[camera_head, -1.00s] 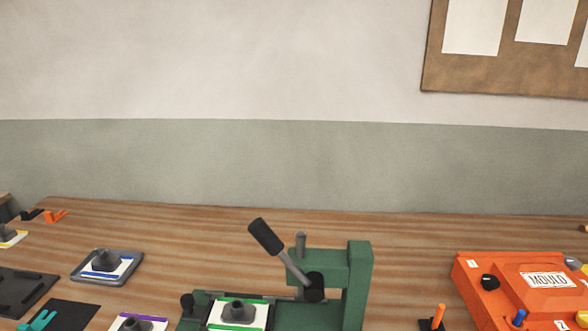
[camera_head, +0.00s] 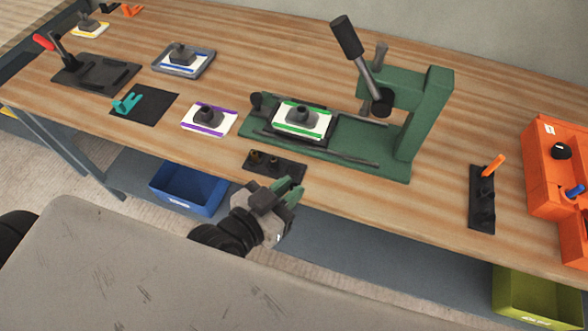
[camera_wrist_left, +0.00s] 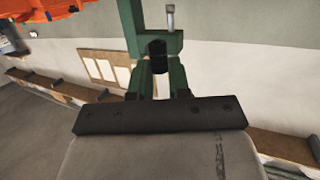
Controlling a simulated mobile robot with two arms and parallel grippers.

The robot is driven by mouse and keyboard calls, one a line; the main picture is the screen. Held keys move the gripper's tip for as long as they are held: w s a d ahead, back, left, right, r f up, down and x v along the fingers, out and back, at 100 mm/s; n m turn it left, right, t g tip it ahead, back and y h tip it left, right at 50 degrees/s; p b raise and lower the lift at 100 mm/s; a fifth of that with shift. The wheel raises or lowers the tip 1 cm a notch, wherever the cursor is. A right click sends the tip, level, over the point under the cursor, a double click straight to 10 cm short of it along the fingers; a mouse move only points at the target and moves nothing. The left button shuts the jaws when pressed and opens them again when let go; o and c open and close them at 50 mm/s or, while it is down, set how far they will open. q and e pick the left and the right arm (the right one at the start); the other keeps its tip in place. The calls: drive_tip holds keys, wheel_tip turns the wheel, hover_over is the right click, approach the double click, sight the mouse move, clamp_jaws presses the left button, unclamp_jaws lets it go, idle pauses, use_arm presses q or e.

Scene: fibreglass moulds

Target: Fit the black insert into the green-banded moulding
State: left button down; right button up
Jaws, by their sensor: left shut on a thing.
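The green-banded moulding (camera_head: 316,127) is a white plate with green strips and a grey raised boss. It sits in a dark frame on the green press (camera_head: 428,115). My left gripper (camera_head: 291,190) is in front of the table's near edge, below the moulding and apart from it. Its green fingers are shut on a small black piece, seemingly the black insert (camera_wrist_left: 157,50), between the fingertips in the left wrist view (camera_wrist_left: 160,70). In the head view the insert is too small to make out. My right gripper is not in view.
A black holder (camera_head: 293,172) with small dark pegs lies just beyond my left gripper. The press lever (camera_head: 350,45) stands raised. A purple-banded moulding (camera_head: 190,123) and a blue-banded one (camera_head: 183,68) lie left. An orange mould box (camera_head: 545,165) is at right.

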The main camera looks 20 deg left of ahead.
use_arm(q)
hover_over(289, 169)
drive_tip(key=s, duration=0.2)
drive_tip(key=f, duration=0.7)
drive_tip(key=shift+w+d, duration=0.25)
wheel_tip(289, 169, down, 2)
drive_tip(key=shift+f, duration=0.8)
drive_tip(key=shift+f, duration=0.25)
drive_tip(key=c, duration=1.1)
unclamp_jaws()
